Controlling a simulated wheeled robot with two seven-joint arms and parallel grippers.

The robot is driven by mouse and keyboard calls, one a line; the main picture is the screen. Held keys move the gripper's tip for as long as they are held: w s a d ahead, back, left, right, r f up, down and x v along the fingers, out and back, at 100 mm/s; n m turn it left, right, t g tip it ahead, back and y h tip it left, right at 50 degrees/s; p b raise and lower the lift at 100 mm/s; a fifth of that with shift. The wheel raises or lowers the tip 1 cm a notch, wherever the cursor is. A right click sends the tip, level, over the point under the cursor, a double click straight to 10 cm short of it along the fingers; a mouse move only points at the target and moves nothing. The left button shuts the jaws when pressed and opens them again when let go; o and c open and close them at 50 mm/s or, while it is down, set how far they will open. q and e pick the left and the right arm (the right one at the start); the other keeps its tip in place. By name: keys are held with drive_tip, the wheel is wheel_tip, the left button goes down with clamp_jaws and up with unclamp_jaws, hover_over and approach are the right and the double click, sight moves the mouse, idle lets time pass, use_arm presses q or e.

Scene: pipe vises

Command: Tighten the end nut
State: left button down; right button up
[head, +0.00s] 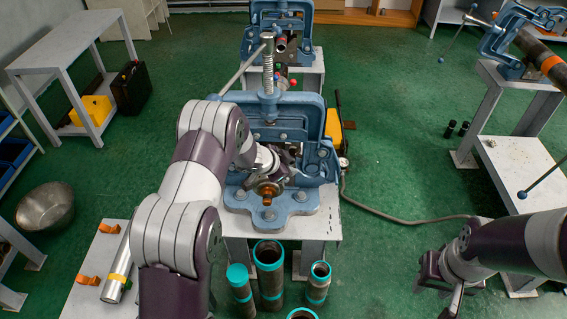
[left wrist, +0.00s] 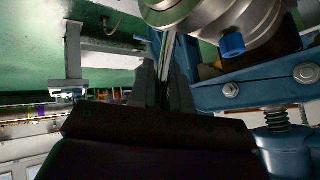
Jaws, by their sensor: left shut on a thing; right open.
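A blue pipe vise (head: 315,170) stands on a light metal stand in the middle of the head view. A round brass-coloured end piece (head: 267,190), which may be the end nut, faces me at its front. My left gripper (head: 284,160) is at the vise, just above this piece and partly hidden by my own arm. In the left wrist view my left gripper (left wrist: 166,85) is shut on a thin silver bar (left wrist: 169,50), which runs up to a round silver metal body (left wrist: 215,25) with a blue-tipped screw (left wrist: 232,44). My right gripper (head: 445,285) is open and empty, far to the right.
Several teal-banded pipes (head: 268,270) stand on the floor before the vise. A second blue vise (head: 258,35) is behind, another (head: 515,40) at right. A hose (head: 400,217) crosses the floor. A metal bowl (head: 45,207) and a white bench (head: 65,55) are at left.

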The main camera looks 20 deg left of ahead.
use_arm(q)
drive_tip(key=shift+s+d+f+y, duration=0.1)
drive_tip(key=shift+f+y, duration=0.05)
drive_tip(key=shift+y, duration=0.15)
drive_tip(key=shift+s+d+f, duration=0.1)
drive_tip(key=shift+f, duration=0.05)
drive_tip(key=c, duration=1.2)
unclamp_jaws()
drive_tip(key=shift+o, duration=0.2)
drive_tip(key=v, duration=1.2)
drive_tip(key=shift+d+r, duration=0.2)
drive_tip(key=shift+r, duration=0.15)
